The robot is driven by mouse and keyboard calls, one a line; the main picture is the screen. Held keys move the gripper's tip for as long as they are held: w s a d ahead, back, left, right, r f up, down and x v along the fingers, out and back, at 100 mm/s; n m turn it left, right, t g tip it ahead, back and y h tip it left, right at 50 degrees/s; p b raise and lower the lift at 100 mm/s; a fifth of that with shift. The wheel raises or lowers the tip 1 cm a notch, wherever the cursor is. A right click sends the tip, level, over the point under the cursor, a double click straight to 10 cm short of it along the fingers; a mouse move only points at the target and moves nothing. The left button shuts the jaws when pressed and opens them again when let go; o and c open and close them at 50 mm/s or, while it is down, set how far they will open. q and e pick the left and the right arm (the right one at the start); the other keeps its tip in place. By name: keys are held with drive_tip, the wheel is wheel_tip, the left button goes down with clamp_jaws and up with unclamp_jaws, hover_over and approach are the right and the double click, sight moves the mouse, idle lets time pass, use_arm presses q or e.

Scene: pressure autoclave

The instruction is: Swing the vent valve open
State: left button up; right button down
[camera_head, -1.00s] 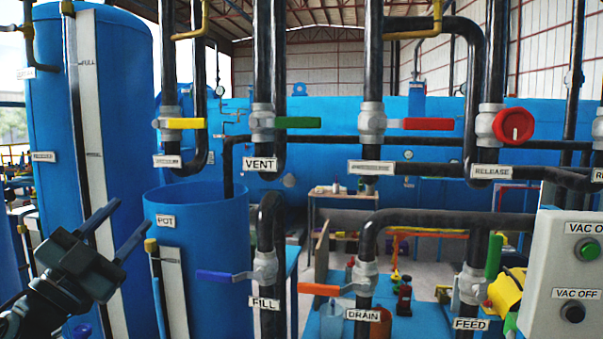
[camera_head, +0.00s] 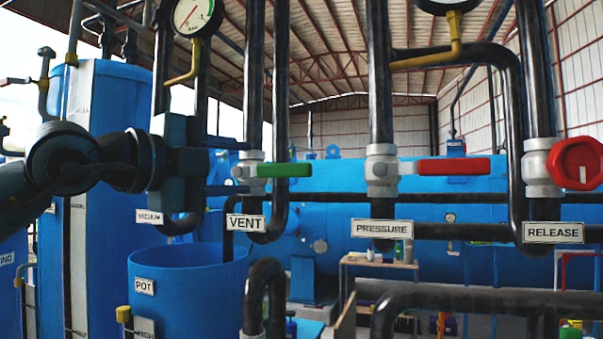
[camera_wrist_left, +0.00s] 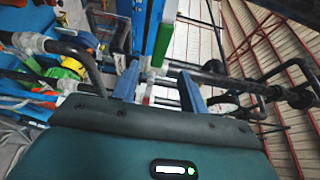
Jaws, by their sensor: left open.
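The vent valve (camera_head: 250,171) is a pale fitting on a vertical black pipe above the VENT label (camera_head: 245,223). Its green handle (camera_head: 285,170) points right, level and crosswise to the pipe. My left gripper (camera_head: 238,167) is open, just left of the valve in the head view, with its fingers pointing right toward the valve body. I cannot tell whether they touch it. In the left wrist view, the two open fingers (camera_wrist_left: 160,75) show with a green piece (camera_wrist_left: 158,46) beyond and between them, probably the handle. My right gripper is out of view.
The pressure valve (camera_head: 381,170) with a red handle (camera_head: 453,167) stands to the right, then the red release knob (camera_head: 577,164). The VACUUM label (camera_head: 149,217) and its pipes are close to my left gripper. The blue pot (camera_head: 188,275) stands below.

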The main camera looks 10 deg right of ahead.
sight(282, 170)
use_arm(q)
drive_tip(key=p+x, duration=0.5)
drive_tip(key=x, duration=0.5)
drive_tip(key=shift+w+d+r, duration=0.2)
drive_tip(key=shift+d, duration=0.2)
drive_tip(key=shift+w+d+f+p, duration=0.2)
drive_tip(key=shift+w+d+p, duration=0.2)
drive_tip(key=shift+d, duration=0.15)
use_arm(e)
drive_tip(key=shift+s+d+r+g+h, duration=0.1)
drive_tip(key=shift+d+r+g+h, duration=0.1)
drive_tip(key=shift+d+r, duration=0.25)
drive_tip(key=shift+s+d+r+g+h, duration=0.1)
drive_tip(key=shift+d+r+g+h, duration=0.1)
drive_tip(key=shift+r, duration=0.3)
use_arm(q)
drive_tip(key=shift+c, duration=0.3)
clamp_jaws()
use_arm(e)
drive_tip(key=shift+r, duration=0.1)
